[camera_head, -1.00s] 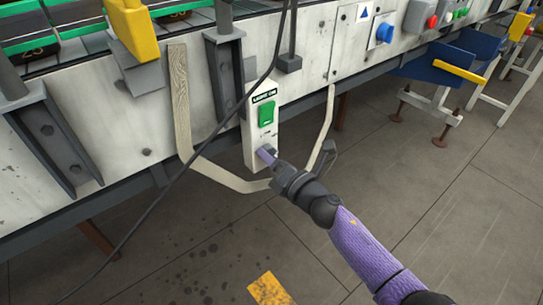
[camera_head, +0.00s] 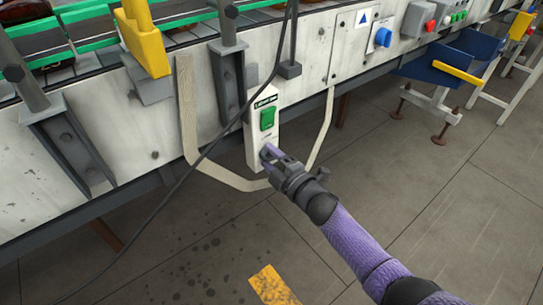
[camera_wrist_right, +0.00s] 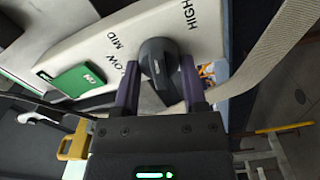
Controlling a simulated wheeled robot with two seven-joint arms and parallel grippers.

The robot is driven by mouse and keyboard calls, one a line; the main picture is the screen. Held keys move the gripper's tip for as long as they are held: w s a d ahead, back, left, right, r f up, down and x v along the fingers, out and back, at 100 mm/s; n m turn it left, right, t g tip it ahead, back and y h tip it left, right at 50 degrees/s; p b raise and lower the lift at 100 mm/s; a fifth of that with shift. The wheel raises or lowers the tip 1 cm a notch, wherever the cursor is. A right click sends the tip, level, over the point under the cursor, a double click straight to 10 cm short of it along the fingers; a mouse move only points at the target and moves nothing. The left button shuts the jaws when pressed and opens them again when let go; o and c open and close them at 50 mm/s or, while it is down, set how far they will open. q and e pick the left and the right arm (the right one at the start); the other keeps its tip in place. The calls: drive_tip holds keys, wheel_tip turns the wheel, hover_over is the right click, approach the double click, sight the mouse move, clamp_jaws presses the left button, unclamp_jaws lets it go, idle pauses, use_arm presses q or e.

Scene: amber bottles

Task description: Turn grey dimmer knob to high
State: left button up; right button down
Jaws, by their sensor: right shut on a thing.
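The grey dimmer knob (camera_wrist_right: 160,62) is dark grey and sits on a white control box (camera_wrist_right: 80,42). The box also shows in the head view (camera_head: 257,147), hung on the conveyor's side. LOW, MID and HIGH are printed around the knob, with LOW partly hidden. My right gripper (camera_wrist_right: 160,78) has its two purple fingers on either side of the knob, shut on it. In the head view my right gripper (camera_head: 271,152) reaches the box's lower end and mostly hides the knob. I cannot clearly read which label the knob points to. My left gripper is not in view.
A green switch (camera_head: 267,118) sits above the knob on the same box. A black cable (camera_head: 215,139) hangs in front of the conveyor. A pale strap (camera_head: 235,180) loops below and behind the box. The floor (camera_head: 430,215) at the right is open.

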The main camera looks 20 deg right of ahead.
drive_tip(key=shift+r+m+p, duration=0.1)
drive_tip(key=shift+m+p, duration=0.2)
drive_tip(key=shift+m, duration=1.3)
drive_tip(key=shift+c, duration=2.1)
unclamp_jaws()
drive_tip(key=shift+o, duration=1.3)
